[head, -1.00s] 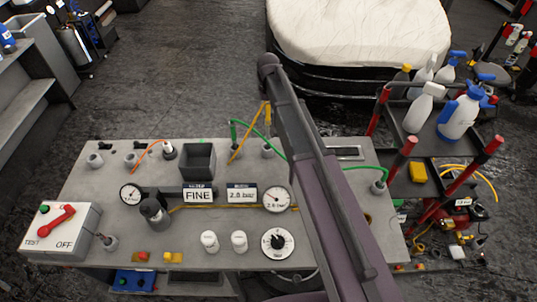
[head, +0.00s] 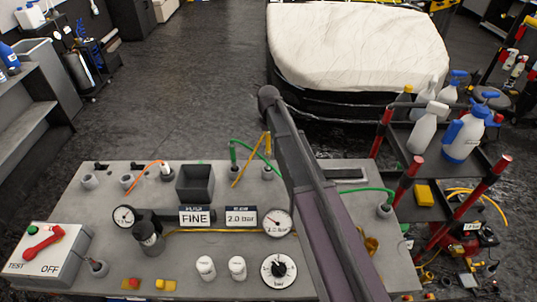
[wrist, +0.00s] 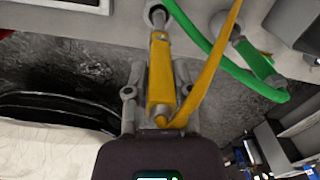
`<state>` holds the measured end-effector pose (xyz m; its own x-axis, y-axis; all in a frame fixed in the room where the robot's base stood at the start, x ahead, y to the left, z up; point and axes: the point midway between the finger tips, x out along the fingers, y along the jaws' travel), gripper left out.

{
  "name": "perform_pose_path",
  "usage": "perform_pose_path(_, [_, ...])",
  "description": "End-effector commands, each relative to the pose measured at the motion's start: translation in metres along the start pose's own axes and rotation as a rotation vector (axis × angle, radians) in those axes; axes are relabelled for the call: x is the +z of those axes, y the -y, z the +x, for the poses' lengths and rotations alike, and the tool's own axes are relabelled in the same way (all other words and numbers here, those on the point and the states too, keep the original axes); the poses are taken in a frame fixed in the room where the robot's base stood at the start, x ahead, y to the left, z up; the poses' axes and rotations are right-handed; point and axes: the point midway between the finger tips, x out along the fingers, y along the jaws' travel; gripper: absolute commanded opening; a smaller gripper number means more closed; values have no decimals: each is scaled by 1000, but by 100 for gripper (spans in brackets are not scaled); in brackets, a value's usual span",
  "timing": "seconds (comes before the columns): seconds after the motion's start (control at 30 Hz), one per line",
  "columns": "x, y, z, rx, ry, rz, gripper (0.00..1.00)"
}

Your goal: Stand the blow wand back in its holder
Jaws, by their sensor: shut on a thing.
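A yellow piece with a yellow hose, which I take for the blow wand (wrist: 161,72), is held between the two grey fingers of my gripper (wrist: 157,80). Its thin grey tip points at a round grey holder (wrist: 157,13) on the bench; I cannot tell how far the tip is in it. In the head view the yellow wand (head: 267,142) is upright just above the grey holder (head: 268,172) near the bench's back edge. My arm hides the fingers there.
A green plug (wrist: 252,57) with a green hose is close beside the wand. A dark open box (head: 195,184), gauges and a dial (head: 278,269) are on the grey bench (head: 110,215). A cart with spray bottles (head: 465,135) stands right; a covered car (head: 355,45) is behind.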

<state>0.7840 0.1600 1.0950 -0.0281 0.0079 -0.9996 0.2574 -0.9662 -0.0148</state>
Motion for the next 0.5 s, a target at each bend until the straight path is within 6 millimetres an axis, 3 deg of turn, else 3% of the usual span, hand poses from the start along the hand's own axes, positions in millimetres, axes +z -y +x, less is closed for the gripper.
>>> perform_pose_path(0.1, [0,0,10,0,0,0,0])
perform_pose_path(0.5, [0,1,11,0,0,-1,0])
